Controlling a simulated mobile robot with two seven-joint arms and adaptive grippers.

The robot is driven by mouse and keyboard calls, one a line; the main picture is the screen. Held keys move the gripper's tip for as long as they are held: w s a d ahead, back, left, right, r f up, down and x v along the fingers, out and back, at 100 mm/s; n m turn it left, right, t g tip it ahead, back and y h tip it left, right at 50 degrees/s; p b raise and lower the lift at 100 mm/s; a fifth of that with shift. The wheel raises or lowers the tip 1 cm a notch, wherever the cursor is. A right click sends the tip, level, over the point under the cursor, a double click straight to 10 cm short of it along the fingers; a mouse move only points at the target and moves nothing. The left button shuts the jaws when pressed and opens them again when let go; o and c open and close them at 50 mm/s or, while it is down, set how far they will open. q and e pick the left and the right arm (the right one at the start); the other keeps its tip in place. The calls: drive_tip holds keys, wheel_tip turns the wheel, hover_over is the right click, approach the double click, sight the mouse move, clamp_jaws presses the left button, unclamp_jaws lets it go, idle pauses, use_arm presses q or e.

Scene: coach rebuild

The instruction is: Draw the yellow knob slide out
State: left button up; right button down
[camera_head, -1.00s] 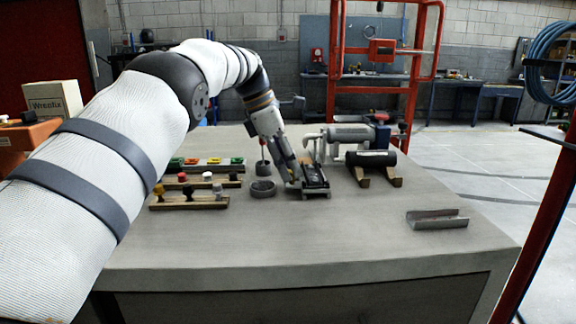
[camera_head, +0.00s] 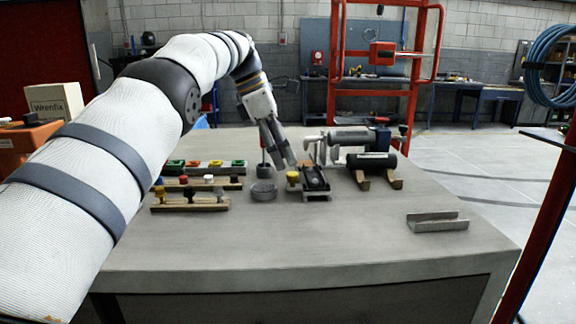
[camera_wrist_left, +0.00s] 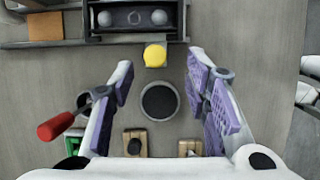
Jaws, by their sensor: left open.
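The yellow knob (camera_head: 292,178) stands at the left end of a dark slide block (camera_head: 315,180) on the table. In the left wrist view the knob (camera_wrist_left: 155,55) is a yellow round top at the near edge of the dark block (camera_wrist_left: 110,20). My left gripper (camera_head: 284,158) is above and slightly behind the knob, pointing down. In the left wrist view my left gripper (camera_wrist_left: 160,64) is open, with its purple-padded fingers wide apart and nothing held. The knob shows between the fingertips, apart from both. My right gripper is not in view.
A round grey cup (camera_head: 263,191) is left of the knob. Wooden racks with coloured knobs (camera_head: 189,204) lie farther left. A black cylinder on a cradle (camera_head: 371,160) is to the right. The front table is clear except a metal channel (camera_head: 437,222).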

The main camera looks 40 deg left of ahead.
use_arm(q)
drive_tip(key=s+a, duration=0.7)
drive_tip(key=a, duration=0.2)
drive_tip(key=shift+s+a+r, duration=0.25)
drive_tip(key=shift+s+r, duration=0.05)
drive_tip(key=shift+s, duration=0.1)
drive_tip(key=shift+f, duration=0.1)
